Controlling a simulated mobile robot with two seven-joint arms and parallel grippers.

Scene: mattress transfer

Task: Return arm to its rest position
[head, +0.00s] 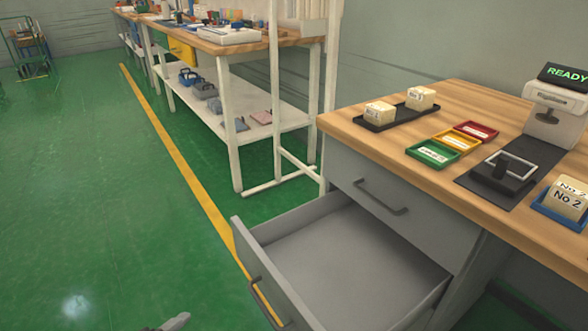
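A small grey tip, seemingly of my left gripper (176,321), shows at the bottom edge of the head view, left of the open drawer (340,255). Too little of it shows to tell whether it is open or shut. It appears apart from the drawer. My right gripper is not in view. The lower drawer of the grey cabinet is pulled out, and its visible inside is empty. The upper drawer (385,190) is shut.
The wooden tabletop (470,100) holds a black tray (378,124) with labelled blocks, red, yellow and green trays (433,152), a blue tray (548,208) and a machine reading READY (552,108). A white shelved bench (235,150) stands behind. Green floor (110,220) at left is clear.

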